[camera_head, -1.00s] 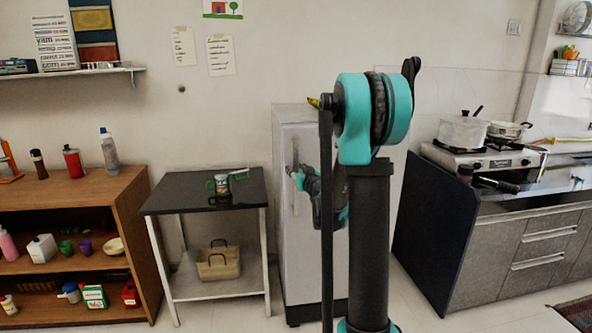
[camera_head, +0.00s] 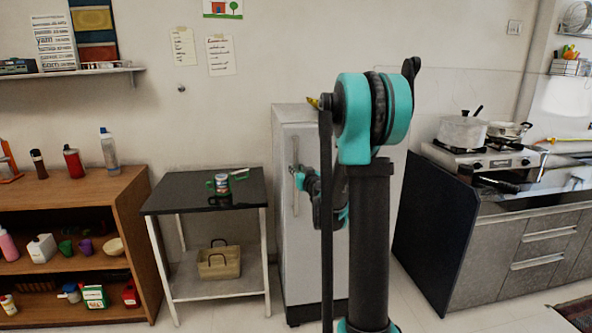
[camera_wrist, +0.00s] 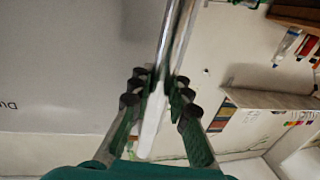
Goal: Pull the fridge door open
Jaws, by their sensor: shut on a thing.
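The fridge (camera_head: 297,255) is a light grey upright unit against the back wall, partly hidden behind my arm. Its door looks closed in the head view. A vertical handle (camera_head: 296,192) runs along the left side of the door. The fridge door's flat grey face (camera_wrist: 60,60) fills the left of that view.
A black-topped table (camera_head: 165,200) with a can stands left of the fridge, a basket (camera_head: 219,262) on its lower shelf. A brown shelf unit (camera_head: 130,195) is farther left. A stove counter (camera_head: 530,230) stands at right. Some floor shows between table and fridge.

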